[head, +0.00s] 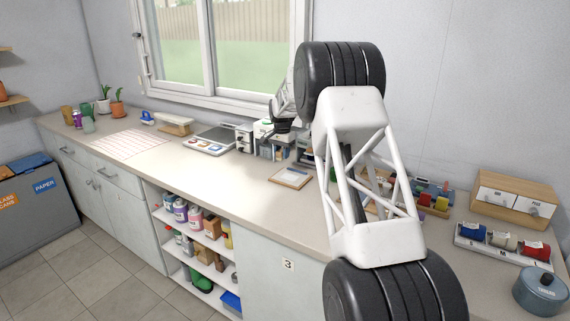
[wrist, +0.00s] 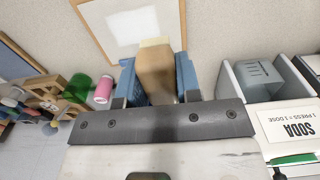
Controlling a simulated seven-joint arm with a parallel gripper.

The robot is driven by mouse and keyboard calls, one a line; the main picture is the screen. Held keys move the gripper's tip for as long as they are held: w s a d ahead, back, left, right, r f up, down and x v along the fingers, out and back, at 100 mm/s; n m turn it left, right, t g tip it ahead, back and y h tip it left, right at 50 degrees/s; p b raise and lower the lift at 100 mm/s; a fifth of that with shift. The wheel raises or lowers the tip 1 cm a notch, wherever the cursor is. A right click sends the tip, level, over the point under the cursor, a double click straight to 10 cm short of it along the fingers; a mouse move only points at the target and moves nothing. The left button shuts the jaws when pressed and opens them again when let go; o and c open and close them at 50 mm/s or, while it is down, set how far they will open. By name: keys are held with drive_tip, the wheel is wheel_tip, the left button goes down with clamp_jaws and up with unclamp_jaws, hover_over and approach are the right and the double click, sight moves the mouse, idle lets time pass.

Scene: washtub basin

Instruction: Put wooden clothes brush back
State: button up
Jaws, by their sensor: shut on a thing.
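In the wrist view my gripper (wrist: 158,80) has its two blue fingers shut on a tan wooden block-like thing with a paler far end (wrist: 155,70), which I take to be the wooden clothes brush. It sticks out from between the fingers, and its lower part is hidden by the dark gripper bar. Below it, a wood-edged board with a white sheet (wrist: 130,25) lies on the counter. In the head view my arm blocks much of the middle; the held brush cannot be made out there.
In the head view a long counter (head: 235,182) runs under the window. A light wooden thing (head: 175,124) lies near a flat scale-like tray (head: 212,139). A SODA-labelled box (wrist: 293,130) stands right of my gripper in the wrist view; a pink spool (wrist: 103,89) and green cylinder (wrist: 76,89) are left.

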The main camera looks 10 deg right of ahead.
drive_tip(key=s+d+f, duration=0.1)
drive_tip(key=s+d, duration=0.2)
drive_tip(key=s, duration=0.6)
drive_tip(key=s+d+f, duration=0.1)
drive_tip(key=s+d, duration=0.2)
drive_tip(key=s, duration=0.6)
drive_tip(key=s+d+f, duration=0.2)
drive_tip(key=s, duration=0.6)
drive_tip(key=shift+s+d, duration=0.4)
drive_tip(key=shift+w, duration=0.1)
hover_over(316, 188)
drive_tip(key=shift+w+f, duration=0.15)
drive_tip(key=shift+f, duration=0.6)
drive_tip(key=shift+f, duration=1.75)
drive_tip(key=shift+f, duration=0.1)
